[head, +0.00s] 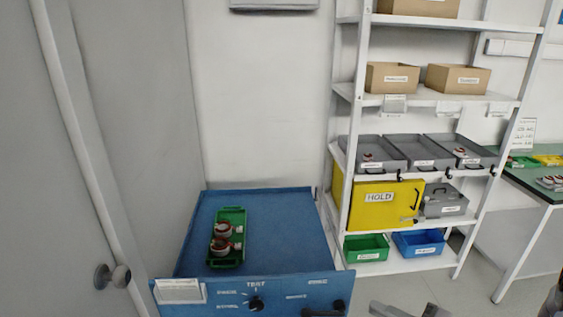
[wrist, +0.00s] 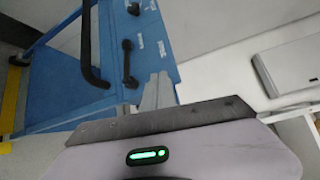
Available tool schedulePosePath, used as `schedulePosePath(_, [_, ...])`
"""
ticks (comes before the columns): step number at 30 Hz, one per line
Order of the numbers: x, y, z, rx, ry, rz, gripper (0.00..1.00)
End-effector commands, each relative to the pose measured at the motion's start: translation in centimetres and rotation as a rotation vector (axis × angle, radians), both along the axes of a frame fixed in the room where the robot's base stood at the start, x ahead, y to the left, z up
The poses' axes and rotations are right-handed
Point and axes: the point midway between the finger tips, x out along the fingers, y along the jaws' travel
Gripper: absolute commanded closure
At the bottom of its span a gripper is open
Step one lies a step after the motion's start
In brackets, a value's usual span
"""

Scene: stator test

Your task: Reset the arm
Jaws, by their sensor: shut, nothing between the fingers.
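My gripper (head: 408,311) shows only in part at the bottom edge of the head view, as grey pieces in front of the floor, right of the blue test bench (head: 285,225). It is shut and holds nothing. In the wrist view a pale housing with a green light and a dark plate, part of my own arm, fills the bottom. Beyond it the wrist view shows the blue bench with a black handle, seen tilted. My gripper is apart from the bench and the shelf.
A green tray (head: 229,262) with copper-and-white stators (head: 222,230) lies on the bench. A white shelf rack (head: 343,92) stands right of it, with grey trays, a yellow HOLD box (head: 382,212), and green and blue bins. A green-topped table (head: 533,186) is at far right.

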Motion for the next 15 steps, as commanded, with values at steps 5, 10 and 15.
schedulePosePath(5, [-3.5,8.2,4.0,-0.175,0.158,0.313,1.00])
schedulePosePath(10, [-10.8,14.1,6.8,-0.605,0.352,0.525,1.00])
schedulePosePath(15, [-15.1,14.0,9.7,-1.051,0.326,0.377,1.00])
